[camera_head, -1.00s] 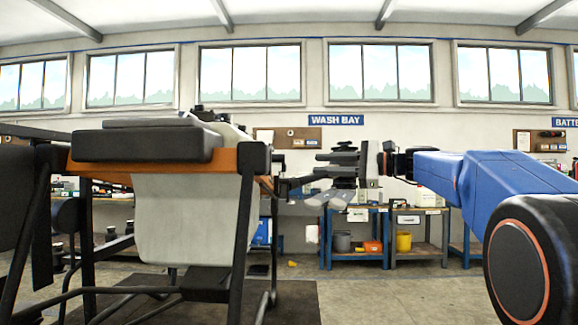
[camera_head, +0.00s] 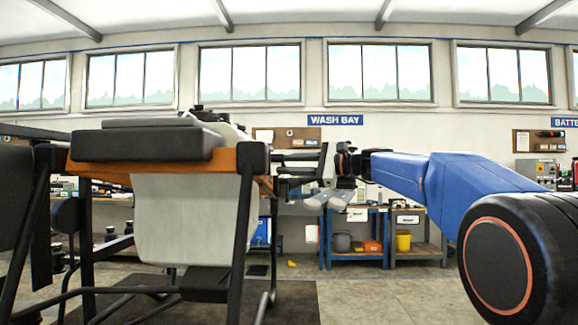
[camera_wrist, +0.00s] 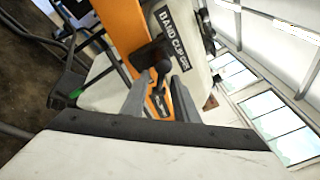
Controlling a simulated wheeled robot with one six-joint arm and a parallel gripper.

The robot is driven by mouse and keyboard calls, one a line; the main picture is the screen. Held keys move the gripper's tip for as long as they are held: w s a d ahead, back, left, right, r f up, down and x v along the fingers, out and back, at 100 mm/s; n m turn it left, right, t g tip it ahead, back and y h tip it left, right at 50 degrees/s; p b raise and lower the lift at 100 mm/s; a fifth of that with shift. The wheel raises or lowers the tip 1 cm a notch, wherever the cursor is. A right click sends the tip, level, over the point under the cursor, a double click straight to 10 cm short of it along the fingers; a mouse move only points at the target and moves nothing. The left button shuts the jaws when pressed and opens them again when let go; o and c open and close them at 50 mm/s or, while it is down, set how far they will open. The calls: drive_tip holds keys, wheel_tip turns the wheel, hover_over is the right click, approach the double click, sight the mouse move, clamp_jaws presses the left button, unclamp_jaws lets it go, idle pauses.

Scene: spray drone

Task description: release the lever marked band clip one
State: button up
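The spray drone, with a pale tank (camera_head: 185,215), an orange frame (camera_head: 230,160) and black legs, stands at the left in the head view. In the wrist view a black lever with a round knob (camera_wrist: 163,66) stands at the orange bar (camera_wrist: 122,30). Next to it a dark label (camera_wrist: 180,38) reads "BAND CLIP ONE". My gripper (camera_wrist: 160,93) is open, with one grey finger on each side of the lever; I cannot tell whether either touches it.
Workbenches (camera_head: 355,230) with a yellow bucket (camera_head: 403,241) and a grey bucket (camera_head: 342,242) stand at the back wall under the wash bay sign (camera_head: 335,120). The floor right of the drone is clear. The drone's black leg (camera_head: 242,235) stands near my gripper.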

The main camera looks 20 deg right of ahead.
clamp_jaws()
drive_tip(key=shift+w+d+r+n+y, duration=0.15)
drive_tip(key=shift+n+y, duration=0.25)
drive_tip(key=shift+n, duration=0.85)
drive_tip(key=shift+w+a+r+n+y, duration=0.1)
drive_tip(key=shift+r+n+y, duration=0.25)
drive_tip(key=shift+n, duration=0.85)
drive_tip(key=shift+w+d+r+n+y, duration=0.1)
drive_tip(key=shift+n+y, duration=0.35)
drive_tip(key=shift+n, duration=0.8)
unclamp_jaws()
